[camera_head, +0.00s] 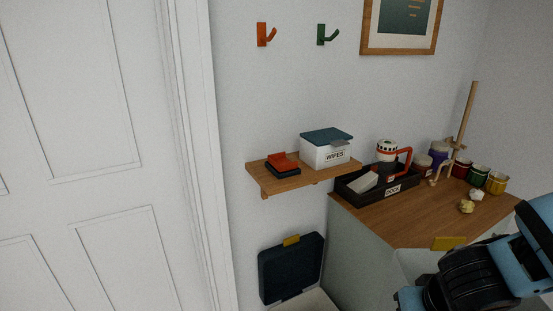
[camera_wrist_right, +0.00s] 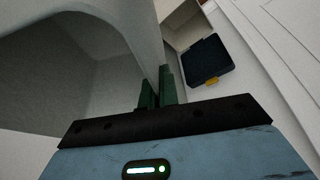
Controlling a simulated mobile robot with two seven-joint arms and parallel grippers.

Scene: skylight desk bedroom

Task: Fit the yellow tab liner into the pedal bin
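The pedal bin shows at the bottom of the head view. Its dark lid (camera_head: 291,268) stands open with a yellow tab on its upper edge, and its pale body (camera_head: 310,301) is mostly cut off. The lid also shows in the right wrist view (camera_wrist_right: 205,62). The pale grey liner (camera_head: 414,264) with its yellow tab (camera_head: 449,243) is in front of the desk, right of the bin. In the right wrist view the liner (camera_wrist_right: 75,75) fills the left side, hollow and open. My right gripper (camera_wrist_right: 158,90) is shut on its rim. My left gripper is out of view.
A wooden desk (camera_head: 410,222) stands behind the liner, with a black tray (camera_head: 345,192), jars and crumpled paper on it. A wall shelf (camera_head: 300,183) with a wipes box (camera_head: 326,150) is above the bin. A white door (camera_head: 90,150) is at left.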

